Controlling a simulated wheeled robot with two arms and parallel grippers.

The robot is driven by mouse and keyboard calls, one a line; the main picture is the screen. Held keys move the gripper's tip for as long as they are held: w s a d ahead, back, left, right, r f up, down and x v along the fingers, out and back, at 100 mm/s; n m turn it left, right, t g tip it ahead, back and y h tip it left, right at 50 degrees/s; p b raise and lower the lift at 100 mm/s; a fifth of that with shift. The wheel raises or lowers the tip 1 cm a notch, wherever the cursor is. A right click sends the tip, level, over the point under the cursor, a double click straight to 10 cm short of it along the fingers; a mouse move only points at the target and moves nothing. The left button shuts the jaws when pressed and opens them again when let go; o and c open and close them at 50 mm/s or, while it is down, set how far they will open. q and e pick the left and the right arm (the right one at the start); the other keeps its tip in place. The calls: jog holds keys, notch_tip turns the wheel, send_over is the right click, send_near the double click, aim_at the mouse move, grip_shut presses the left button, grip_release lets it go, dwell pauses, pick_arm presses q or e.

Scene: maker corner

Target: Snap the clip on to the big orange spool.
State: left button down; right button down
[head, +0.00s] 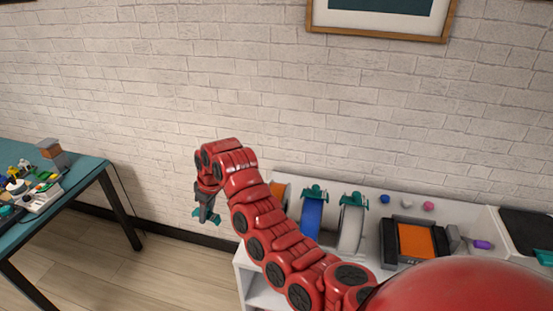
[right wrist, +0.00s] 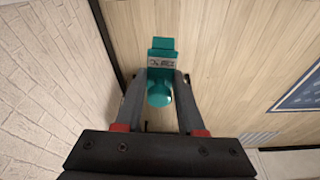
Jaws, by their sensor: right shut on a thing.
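My right gripper (head: 206,205) hangs in the air left of the white bench and is shut on a teal clip (head: 214,219). In the right wrist view the clip (right wrist: 160,97) sits between the two fingers of the gripper (right wrist: 163,78), with a pale label bearing dark marks. The orange spool (head: 279,188) stands at the bench's left end, mostly hidden behind my right arm. The clip is apart from it. A blue spool (head: 312,217) and a whitish spool (head: 350,229) stand to its right, each with a teal clip on top. My left gripper is out of view.
The white bench (head: 370,190) also holds a dark machine with an orange plate (head: 416,240) and several small coloured pieces. A teal table (head: 85,172) with clutter stands at the left. A brick wall is behind; the floor between is clear.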

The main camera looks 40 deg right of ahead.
jog(key=shift+n, duration=0.8)
jog(key=d+r+p, duration=0.2)
jog(key=d+r, duration=0.1)
jog(key=d, duration=0.4)
jog(key=s+d+r+p, duration=0.1)
jog(key=d+r+p, duration=0.1)
jog(key=d, duration=0.6)
jog(key=s+d+r+p, duration=0.1)
jog(key=d+r+p, duration=0.1)
jog(key=d, duration=0.5)
jog(key=shift+s+d+r, duration=0.1)
jog(key=shift+d+r, duration=0.1)
jog(key=shift+r, duration=0.25)
jog(key=shift+d+r, duration=0.15)
jog(key=shift+r, duration=0.3)
jog(key=shift+s+d+r, duration=0.15)
jog(key=shift+s+d, duration=0.1)
jog(key=shift+d, duration=0.1)
jog(key=shift+s+f+p, duration=0.1)
jog(key=shift+f+p, duration=0.45)
jog(key=shift+f, duration=0.9)
jog(key=shift+f+b, duration=0.85)
jog(key=shift+f, duration=0.55)
jog(key=shift+r, duration=0.1)
